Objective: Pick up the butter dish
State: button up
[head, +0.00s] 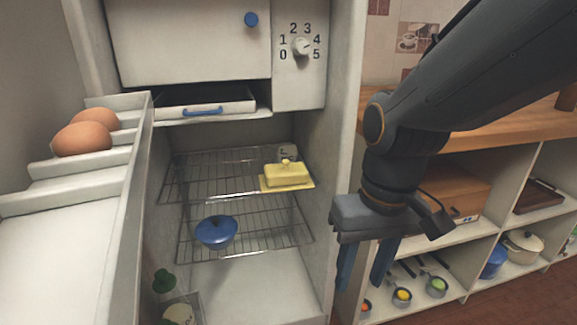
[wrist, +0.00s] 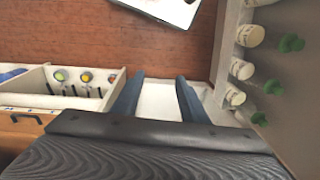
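The butter dish (head: 287,173) is yellow with a lid and knob on a flat base. It sits on the upper wire rack (head: 213,180) inside the open fridge, toward the right side. My gripper (head: 366,270) is to the right of the fridge opening and lower than the dish, with its blue fingers pointing down. In the wrist view the fingers of my gripper (wrist: 160,95) are apart with nothing between them. The butter dish does not show in the wrist view.
The open fridge door (head: 80,215) with eggs (head: 82,139) stands at left. The fridge's right wall (head: 340,130) stands between my gripper and the dish. Bottles (wrist: 249,36) line the door at right in the wrist view.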

aim_at(285, 164)
jog(key=w+a+t+p, duration=0.3)
jog(key=w+a+t, duration=0.1)
jog(key=w, duration=0.9)
jog(key=w+a+f+t+y+p, duration=0.1)
jog(key=w+a+t+p, duration=0.3)
jog(key=w, duration=1)
jog(key=w+a+f+t+y+p, duration=0.1)
jog(key=w+a+t+p, duration=0.2)
jog(key=w, duration=1)
jog(key=shift+w+a+f+t, duration=0.1)
jog(key=shift+a+f+t, duration=0.05)
jog(key=shift+a+t, duration=0.5)
jog(key=shift+w+a+f+t, duration=0.1)
jog(key=shift+a+t, duration=0.35)
jog(key=shift+t, duration=0.4)
jog(key=shift+w+a+f+t+y+p, duration=0.25)
jog(key=shift+t+y+p, duration=0.15)
jog(key=shift+t+p, duration=0.45)
jog(key=shift+a+f+t+p, duration=0.15)
jog(key=shift+t+p, duration=0.2)
jog(key=shift+t, duration=0.5)
jog(key=shift+r+p+x, duration=0.15)
jog(key=shift+p+x, duration=0.1)
jog(key=shift+x, duration=1.65)
jog(key=shift+r+p+x, duration=0.1)
jog(key=shift+p+x, duration=0.1)
jog(key=shift+x, duration=1.7)
grip_shut()
